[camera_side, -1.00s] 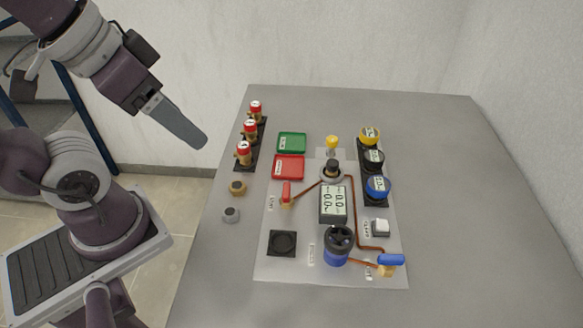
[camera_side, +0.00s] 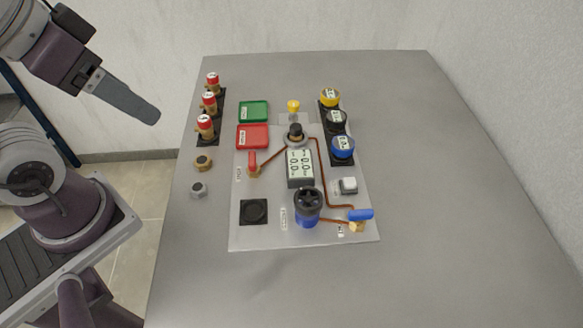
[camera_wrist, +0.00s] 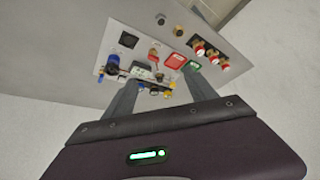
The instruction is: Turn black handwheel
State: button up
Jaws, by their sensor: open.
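The black handwheel (camera_side: 308,199) sits on a blue round body near the front of the pale panel (camera_side: 262,232) in the side view. In the wrist view the handwheel's blue body (camera_wrist: 112,62) shows small and far off, and the wheel itself is hard to make out. My gripper (camera_side: 152,114) hangs in the air at the upper left, left of the table and well apart from the handwheel. In the wrist view the two fingers of my gripper (camera_wrist: 160,82) are spread with nothing between them.
A blue-handled valve (camera_side: 360,216) stands right of the handwheel, and a black square pad (camera_side: 253,211) lies left of it. A labelled box (camera_side: 300,168) is behind it. Several red-topped fittings (camera_side: 205,125) line the left edge. The table's right side is bare.

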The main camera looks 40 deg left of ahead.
jog(key=shift+o, duration=0.5)
jog(key=n+g, duration=0.5)
jog(key=n, duration=0.1)
send_over(309, 198)
jog(key=f, duration=1.3)
jog(key=shift+a+f, duration=0.2)
jog(key=shift+a, duration=0.05)
jog(key=shift+g, duration=0.3)
jog(key=f, duration=0.7)
jog(key=shift+d, duration=0.25)
jog(key=shift+f, duration=0.4)
jog(key=c, duration=1.4)
